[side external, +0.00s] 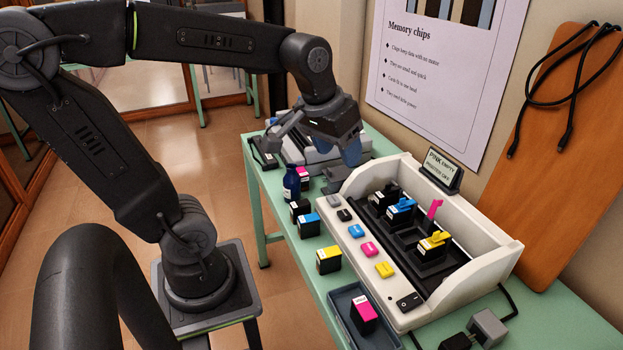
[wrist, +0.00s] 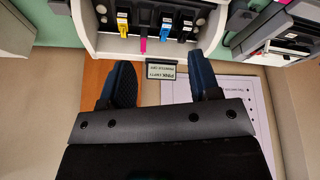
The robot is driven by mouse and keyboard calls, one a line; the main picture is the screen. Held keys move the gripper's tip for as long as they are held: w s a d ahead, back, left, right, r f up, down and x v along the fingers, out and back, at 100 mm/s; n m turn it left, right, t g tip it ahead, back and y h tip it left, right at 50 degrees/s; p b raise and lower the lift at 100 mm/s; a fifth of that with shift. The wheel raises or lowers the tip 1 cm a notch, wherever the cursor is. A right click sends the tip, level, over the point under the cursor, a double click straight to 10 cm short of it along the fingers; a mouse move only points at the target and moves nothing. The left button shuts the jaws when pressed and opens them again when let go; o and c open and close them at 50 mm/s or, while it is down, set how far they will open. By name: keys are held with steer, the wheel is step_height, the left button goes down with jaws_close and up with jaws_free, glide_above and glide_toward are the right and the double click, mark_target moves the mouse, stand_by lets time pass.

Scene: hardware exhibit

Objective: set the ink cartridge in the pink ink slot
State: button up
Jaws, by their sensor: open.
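A black ink cartridge with a pink top (side external: 364,312) sits in a blue-grey tray at the front of the table. A second pink-topped cartridge (side external: 304,178) stands behind a dark blue bottle, partly hidden. The white printer (side external: 375,262) holds black, blue and yellow cartridges. Its pink ink slot (side external: 432,222), marked by a raised pink tab, looks empty; the tab also shows in the wrist view (wrist: 143,45). My gripper (side external: 325,148) is above the far end of the table, away from the tray. In the wrist view my gripper (wrist: 162,82) is open, with nothing between its fingers.
Loose black (side external: 299,208), blue (side external: 309,226) and yellow (side external: 328,259) cartridges stand along the printer's front-left side. A small sign (side external: 441,168) reading "PINK EMPTY" stands on the printer's back wall. A grey machine (side external: 318,160) is below my gripper. Plugs (side external: 487,326) lie at the right.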

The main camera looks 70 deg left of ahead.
steer(key=s+d+f+m+t, duration=0.1)
steer(key=s+d+m, duration=0.2)
steer(key=s+d, duration=0.2)
steer(key=shift+s+m+h, duration=0.3)
steer(key=shift+s, duration=0.35)
steer(key=shift+o, duration=0.4)
steer(key=shift+s+d+f+t, duration=0.25)
steer(key=shift+s+d+t, duration=0.05)
steer(key=shift+s+d, duration=0.1)
